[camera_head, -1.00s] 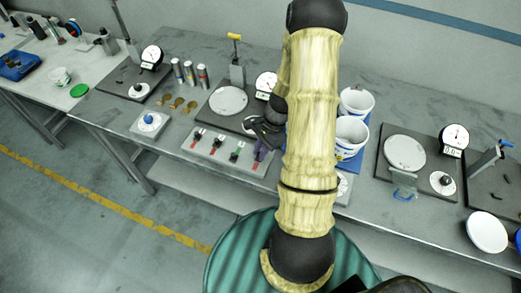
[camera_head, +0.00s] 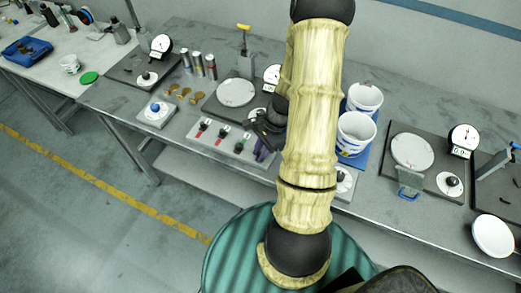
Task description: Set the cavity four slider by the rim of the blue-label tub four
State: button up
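A pale slider panel (camera_head: 215,148) lies at the front edge of the bench, with several small dark sliders in a row. My gripper (camera_head: 266,130) is dark and hangs at the panel's right end, just by the purple slider. I cannot tell whether it touches it or whether its fingers are open. Two white tubs with blue labels, a rear one (camera_head: 364,98) and a front one (camera_head: 355,132), stand right of my arm.
The tubs stand on a blue mat (camera_head: 357,160). Left of the panel is a blue-knob dial (camera_head: 155,110); behind are round plates (camera_head: 236,92), gauges and canisters. To the right is another gauge station (camera_head: 412,152). My arm hides the bench between panel and tubs.

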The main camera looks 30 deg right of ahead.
jog(key=o, duration=0.3)
jog(key=shift+a, duration=0.1)
jog(key=shift+o, duration=0.2)
jog(key=shift+d+r, duration=0.35)
jog(key=shift+r, duration=0.3)
jog(key=b+v, duration=0.1)
jog(key=v, duration=1.5)
jog(key=shift+b, duration=0.3)
jog(key=shift+a, duration=0.1)
